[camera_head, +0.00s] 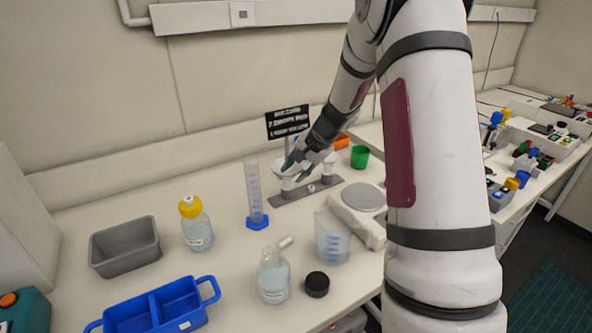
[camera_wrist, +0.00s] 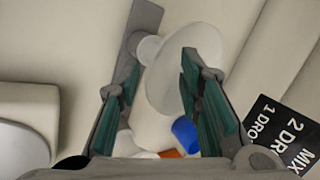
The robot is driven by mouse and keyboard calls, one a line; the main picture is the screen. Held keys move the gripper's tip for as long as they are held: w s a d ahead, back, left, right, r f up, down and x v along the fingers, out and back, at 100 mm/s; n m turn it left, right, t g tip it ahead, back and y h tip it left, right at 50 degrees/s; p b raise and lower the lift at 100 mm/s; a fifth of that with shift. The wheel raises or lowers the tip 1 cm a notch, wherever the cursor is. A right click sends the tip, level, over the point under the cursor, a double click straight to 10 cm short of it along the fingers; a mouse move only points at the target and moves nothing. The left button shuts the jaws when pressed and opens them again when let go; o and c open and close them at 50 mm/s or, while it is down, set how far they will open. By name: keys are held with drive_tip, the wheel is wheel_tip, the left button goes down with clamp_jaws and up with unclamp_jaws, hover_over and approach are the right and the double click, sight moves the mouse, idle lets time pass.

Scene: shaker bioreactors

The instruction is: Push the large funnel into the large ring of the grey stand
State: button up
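The grey stand (camera_head: 306,191) is a flat bar on the bench in the head view, with white funnel-shaped pieces on it. The large white funnel (camera_head: 287,167) is at its left end, partly hidden by my gripper (camera_head: 298,166). In the wrist view, a wide white funnel (camera_wrist: 168,82) shows beside the grey bar of the stand (camera_wrist: 142,28). My gripper (camera_wrist: 160,68) has its two green-padded fingers apart, and the right one overlaps the funnel's rim in the picture. I cannot tell whether a finger touches it, or how deep the funnel sits in the ring.
A measuring cylinder (camera_head: 254,192) stands left of the stand. A black sign (camera_head: 287,121) is behind it, a green cup (camera_head: 360,156) to the right, and a balance (camera_head: 362,205) and a beaker (camera_head: 332,240) in front. A yellow-capped bottle (camera_head: 196,226) stands farther left.

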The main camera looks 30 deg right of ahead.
drive_tip(key=v, duration=1.2)
drive_tip(key=s+a+r+n+g, duration=0.1)
drive_tip(key=s+a+r+n, duration=0.25)
drive_tip(key=s+a, duration=0.35)
drive_tip(key=s+a+r+n, duration=0.3)
drive_tip(key=s+a+r, duration=0.2)
drive_tip(key=a, duration=0.3)
drive_tip(key=s+a+n+h, duration=0.1)
drive_tip(key=s+a+n, duration=0.1)
drive_tip(key=s, duration=0.6)
drive_tip(key=s+a+n+h, duration=0.1)
drive_tip(key=s+a+n, duration=0.2)
drive_tip(key=s+n, duration=0.2)
drive_tip(key=s, duration=0.3)
drive_tip(key=shift+s+a, duration=0.2)
drive_tip(key=shift+s, duration=0.1)
